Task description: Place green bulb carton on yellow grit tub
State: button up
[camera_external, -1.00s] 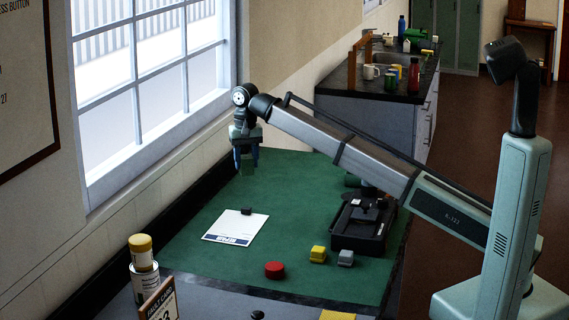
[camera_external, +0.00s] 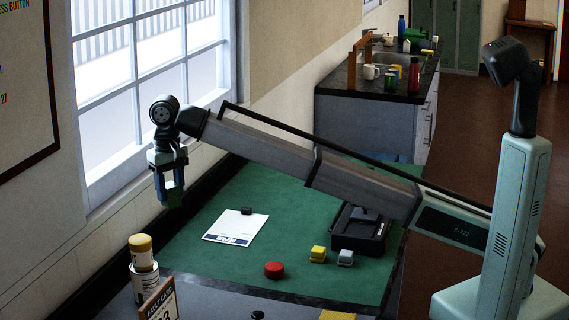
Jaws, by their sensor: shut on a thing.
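My gripper (camera_external: 169,184) is shut on a dark green carton (camera_external: 174,197), which I take for the green bulb carton. It hangs below the fingers, in the air near the wall and window at the left; the fingers partly cover it. A small tub with a yellow lid (camera_external: 140,243) and a pale body, which looks like the yellow grit tub, stands upright on a white tin (camera_external: 145,281) at the lower left. In the picture, the held carton is above and slightly right of this tub, apart from it.
A sign (camera_external: 159,301) stands just right of the tin. The window wall is close at left.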

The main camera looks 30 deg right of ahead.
jog(key=s+a+r+n, duration=0.2)
jog(key=s+a+r, duration=0.15)
jog(key=a, duration=0.25)
jog(key=s+a+r+n, duration=0.1)
jog(key=s+a+r, duration=0.25)
jog(key=a, duration=0.25)
jog(key=n, duration=0.3)
send_over(140, 239)
jog(key=shift+f, duration=5.2)
jog(key=shift+f, duration=0.15)
jog(key=o, duration=1)
jog(key=shift+o, duration=0.2)
notch_tip(140, 239, up, 12)
jog(key=shift+r, duration=0.2)
